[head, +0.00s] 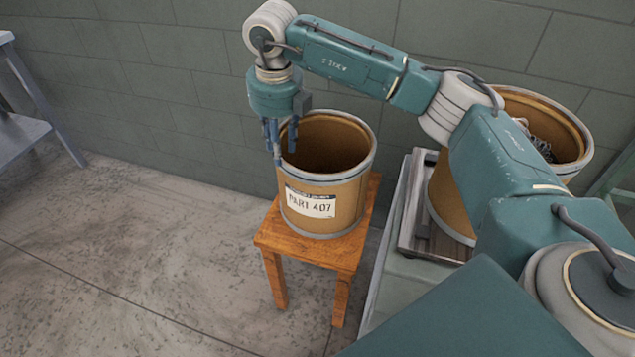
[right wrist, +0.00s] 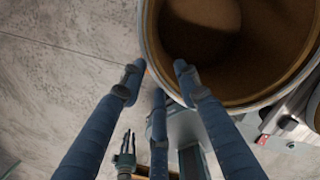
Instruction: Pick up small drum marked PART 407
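The small drum (head: 345,200) is tan with a pale rim and a white label reading PART 407. It stands upright on a wooden stool (head: 312,250) and looks empty inside. My right gripper (head: 284,150) points down at the drum's left rim, open. In the head view, one finger shows outside the wall and another over the opening. In the right wrist view, the spread fingers (right wrist: 157,75) lie at the rim of the drum (right wrist: 150,40); contact cannot be told. A small teal gripper, apparently my left one (right wrist: 125,155), shows low there; its opening is unclear.
A larger tan drum (head: 450,205) holding metal coils stands right of the stool on a metal platform (head: 408,215), partly behind my right arm. A block wall (head: 170,80) is close behind. A grey table (head: 25,130) stands at far left. The floor left of the stool is clear.

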